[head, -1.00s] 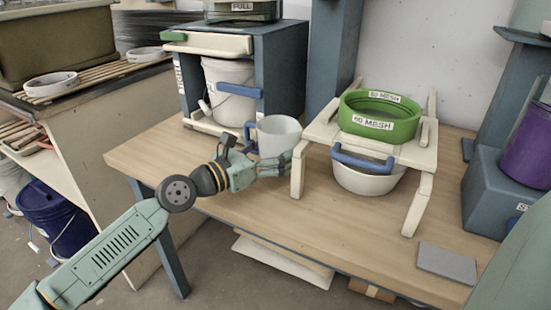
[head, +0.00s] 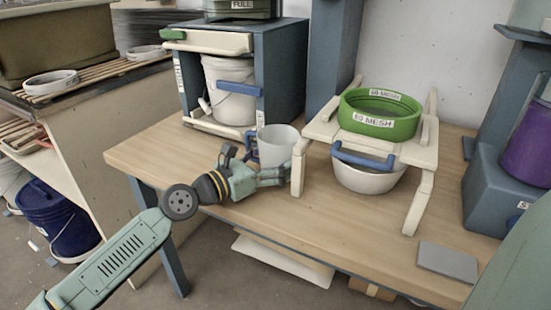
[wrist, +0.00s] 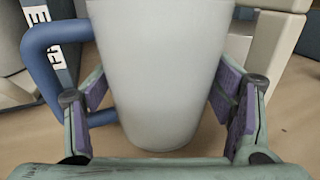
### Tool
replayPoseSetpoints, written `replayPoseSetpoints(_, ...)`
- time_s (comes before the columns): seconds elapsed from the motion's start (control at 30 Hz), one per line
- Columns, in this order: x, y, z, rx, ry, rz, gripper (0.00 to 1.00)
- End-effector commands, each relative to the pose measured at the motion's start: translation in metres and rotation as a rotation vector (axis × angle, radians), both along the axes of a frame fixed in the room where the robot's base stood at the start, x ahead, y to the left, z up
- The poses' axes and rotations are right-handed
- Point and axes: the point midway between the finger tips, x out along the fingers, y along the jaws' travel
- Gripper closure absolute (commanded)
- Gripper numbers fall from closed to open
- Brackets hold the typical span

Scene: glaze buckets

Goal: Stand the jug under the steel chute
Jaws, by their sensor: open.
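The jug (head: 280,142) is a pale grey-white vessel with a blue handle on its left. It stands upright on the wooden table, left of the sieve stand. In the wrist view the jug (wrist: 160,70) fills the middle, with its base on the wood. My gripper (head: 282,177) is low at the jug's near side. Its purple-padded fingers are open on both sides of the jug, with gaps visible. In the head view my gripper hides the jug's lower part. I cannot clearly make out the steel chute.
A cream stand (head: 322,130) with a green sieve (head: 378,122) is close right of the jug, over a white bowl (head: 366,180). A blue-grey cabinet (head: 285,80) holding a white bucket (head: 230,75) is behind left. A grey slab (head: 447,262) lies front right. The front table is clear.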

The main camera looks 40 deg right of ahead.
Motion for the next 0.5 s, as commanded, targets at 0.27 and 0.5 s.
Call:
replayPoseSetpoints(0.27, 0.002, 0.026, 0.001, -0.002, 0.001, 0.006, 0.25)
replayPoseSetpoints(0.5, 0.002, 0.079, 0.001, -0.002, 0.000, 0.005, 0.25)
